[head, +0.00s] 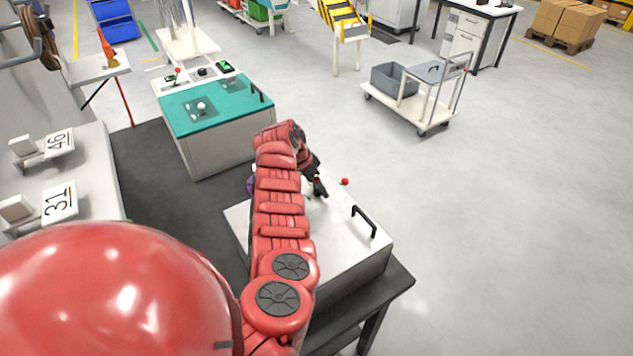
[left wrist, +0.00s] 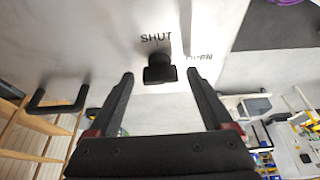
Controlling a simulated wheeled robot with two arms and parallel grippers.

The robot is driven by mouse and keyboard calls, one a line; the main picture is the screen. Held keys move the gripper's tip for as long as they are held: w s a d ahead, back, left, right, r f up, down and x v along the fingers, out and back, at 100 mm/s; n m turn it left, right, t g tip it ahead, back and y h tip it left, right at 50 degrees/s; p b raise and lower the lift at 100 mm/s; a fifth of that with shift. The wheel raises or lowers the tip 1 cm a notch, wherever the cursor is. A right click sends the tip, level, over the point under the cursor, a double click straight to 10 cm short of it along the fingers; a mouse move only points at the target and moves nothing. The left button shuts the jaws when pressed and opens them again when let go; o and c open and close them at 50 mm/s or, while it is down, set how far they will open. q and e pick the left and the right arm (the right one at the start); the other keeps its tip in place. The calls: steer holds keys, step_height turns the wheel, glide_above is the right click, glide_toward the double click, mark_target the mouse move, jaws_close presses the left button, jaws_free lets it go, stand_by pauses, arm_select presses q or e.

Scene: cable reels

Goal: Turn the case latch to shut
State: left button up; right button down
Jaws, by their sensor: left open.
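The case (head: 335,245) is a pale box with a black handle (head: 364,220), standing on a dark table; the handle also shows in the left wrist view (left wrist: 58,100). The latch (left wrist: 160,70) is a black knob on the pale case face, below the printed word SHUT (left wrist: 156,38). The word OPEN (left wrist: 200,57) is to its right, partly covered by a finger. My left gripper (left wrist: 159,80) is open, its fingers on either side of the latch in that view; I cannot tell whether they touch it. In the head view the left gripper (head: 319,187) is over the case, and the latch cannot be made out. My right gripper is not in view.
A teal-topped bench (head: 215,105) stands beyond the case. A purple object (head: 250,184) is partly hidden behind my arm. A small red ball (head: 345,181) shows near the case's far edge. A cart (head: 420,100) stands farther off. The floor to the right is clear.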

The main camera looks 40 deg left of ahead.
arm_select(q)
steer(key=shift+s+r, duration=0.1)
jaws_close()
stand_by(0.3)
